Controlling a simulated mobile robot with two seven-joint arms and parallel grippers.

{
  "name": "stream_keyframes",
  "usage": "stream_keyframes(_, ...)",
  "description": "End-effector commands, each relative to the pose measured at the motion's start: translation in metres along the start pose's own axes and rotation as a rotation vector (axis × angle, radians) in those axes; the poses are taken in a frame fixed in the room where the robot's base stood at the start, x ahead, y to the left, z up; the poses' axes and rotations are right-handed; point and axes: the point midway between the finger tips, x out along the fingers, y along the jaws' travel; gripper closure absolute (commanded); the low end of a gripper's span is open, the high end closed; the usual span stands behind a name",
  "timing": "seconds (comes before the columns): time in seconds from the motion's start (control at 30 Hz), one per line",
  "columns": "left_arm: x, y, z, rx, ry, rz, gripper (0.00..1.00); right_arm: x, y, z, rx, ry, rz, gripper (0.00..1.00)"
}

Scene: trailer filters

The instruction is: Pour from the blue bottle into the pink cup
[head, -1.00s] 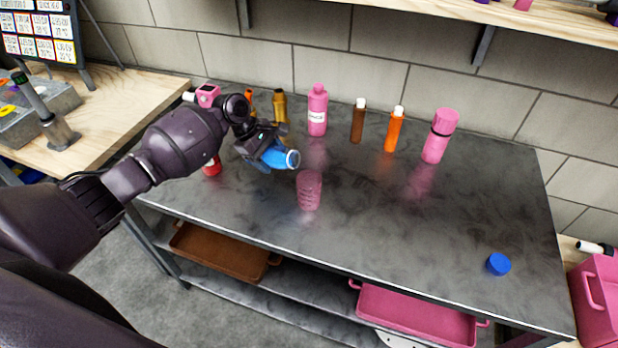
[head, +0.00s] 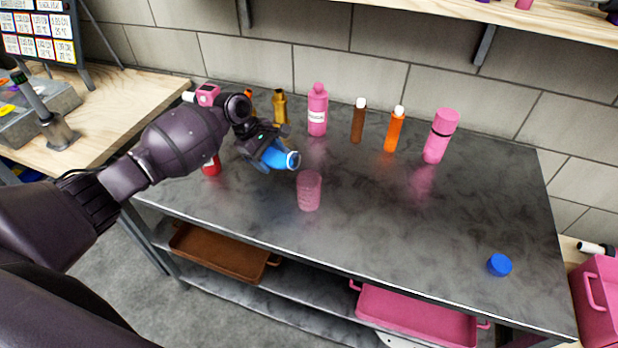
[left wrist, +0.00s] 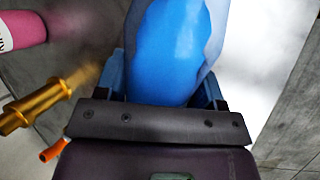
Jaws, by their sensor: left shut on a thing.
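The blue bottle (head: 281,157) is held by my left gripper (head: 268,150) above the table. It lies tilted, with its open mouth to the right, toward the pink cup. In the left wrist view the blue bottle (left wrist: 170,50) fills the space between the fingers of my left gripper (left wrist: 168,90). The translucent pink cup (head: 309,192) stands upright on the table, just right of and below the bottle's mouth in the head view. No stream of liquid shows. My right gripper is in neither view.
A blue cap (head: 499,264) lies at the table's (head: 400,230) right. Along the back stand a pink labelled bottle (head: 317,112), a brown bottle (head: 358,122), an orange bottle (head: 394,130), a pink bottle (head: 439,138) and a gold bottle (head: 280,108). A red item (head: 212,167) is beside my arm.

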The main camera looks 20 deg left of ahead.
Motion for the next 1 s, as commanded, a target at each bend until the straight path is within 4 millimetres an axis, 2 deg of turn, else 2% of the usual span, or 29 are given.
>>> stream_keyframes(0.63,-0.004,0.002,0.001,0.011,0.038,0.003,0.7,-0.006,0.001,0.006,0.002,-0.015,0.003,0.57)
stream_keyframes(1.0,-0.005,0.002,0.003,0.016,0.06,0.003,0.7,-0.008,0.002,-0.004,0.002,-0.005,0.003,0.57)
